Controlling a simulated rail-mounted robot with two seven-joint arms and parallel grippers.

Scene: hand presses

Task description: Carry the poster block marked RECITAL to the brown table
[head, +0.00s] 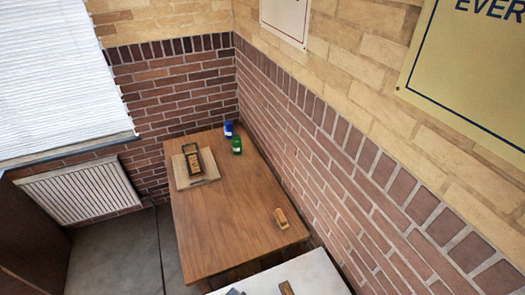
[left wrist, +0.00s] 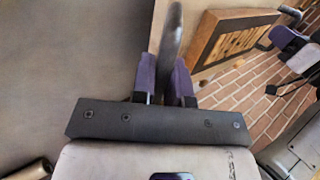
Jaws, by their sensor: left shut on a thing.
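In the left wrist view, my left gripper (left wrist: 163,82) has its purple fingers shut on an upright dark grey handle-like bar (left wrist: 173,35). Just right of it is a wooden block (left wrist: 203,48) with a brown edge and dark raised letters, which I cannot read for certain. It lies beside a tan surface. Purple finger parts (left wrist: 287,38), seemingly my right gripper, show beyond the block near a dark curved bar; their grip is unclear. In the head view, neither gripper shows. The brown table (head: 235,215) stands against the brick wall.
On the brown table are a board (head: 181,179) with a dark-framed lettered piece (head: 194,162), a blue can (head: 229,129), a green can (head: 236,146) and a small wooden tool (head: 281,218). Its middle is clear. A white-topped table (head: 310,275) is nearest; a radiator (head: 80,190) stands left.

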